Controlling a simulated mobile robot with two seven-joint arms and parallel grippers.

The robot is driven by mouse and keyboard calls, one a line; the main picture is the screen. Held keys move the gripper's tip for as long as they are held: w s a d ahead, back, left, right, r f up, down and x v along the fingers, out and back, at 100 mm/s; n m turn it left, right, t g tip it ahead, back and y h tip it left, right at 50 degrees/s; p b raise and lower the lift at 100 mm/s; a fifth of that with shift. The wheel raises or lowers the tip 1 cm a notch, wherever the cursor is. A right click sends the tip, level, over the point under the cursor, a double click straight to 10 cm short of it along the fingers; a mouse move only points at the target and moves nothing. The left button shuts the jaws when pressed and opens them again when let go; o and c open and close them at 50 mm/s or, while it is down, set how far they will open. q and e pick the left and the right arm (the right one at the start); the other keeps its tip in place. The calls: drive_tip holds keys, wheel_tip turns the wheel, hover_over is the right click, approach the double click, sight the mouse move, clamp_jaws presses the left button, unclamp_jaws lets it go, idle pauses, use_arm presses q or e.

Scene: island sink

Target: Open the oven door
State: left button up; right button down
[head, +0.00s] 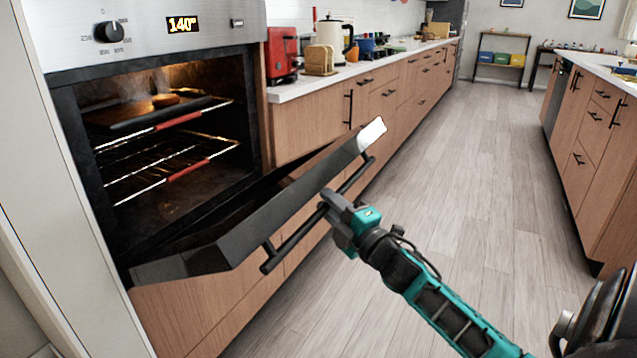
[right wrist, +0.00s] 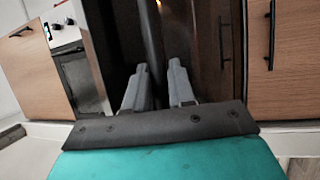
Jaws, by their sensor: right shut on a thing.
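The oven (head: 165,150) stands at the left in the head view, with its cavity in sight. Its door (head: 240,225) is tilted partway down, hinged at the bottom. The black bar handle (head: 295,245) runs along the door's outer face. My right gripper (head: 328,205) is at the handle, shut on it near the middle. In the right wrist view the two grey fingers (right wrist: 160,88) stand either side of a dark bar, which runs up from between them. My left gripper is not in view.
Inside the oven are two racks with red grips (head: 188,172) and food on a tray (head: 140,108). Wooden cabinets (head: 385,100) with black handles run beside the oven. A red toaster (head: 282,52) stands on the counter. The wooden floor (head: 470,160) is clear up to the island at the right.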

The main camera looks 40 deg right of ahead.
drive_tip(key=s+d+f+t+b, duration=0.1)
drive_tip(key=s+f, duration=0.2)
drive_tip(key=f, duration=1)
drive_tip(key=shift+f+m, duration=0.35)
drive_tip(key=shift+m, duration=0.05)
drive_tip(key=shift+s+d, duration=0.1)
drive_tip(key=shift+d, duration=0.05)
drive_tip(key=c, duration=1.1)
unclamp_jaws()
drive_tip(key=shift+o, duration=0.2)
drive_tip(key=shift+d, duration=0.1)
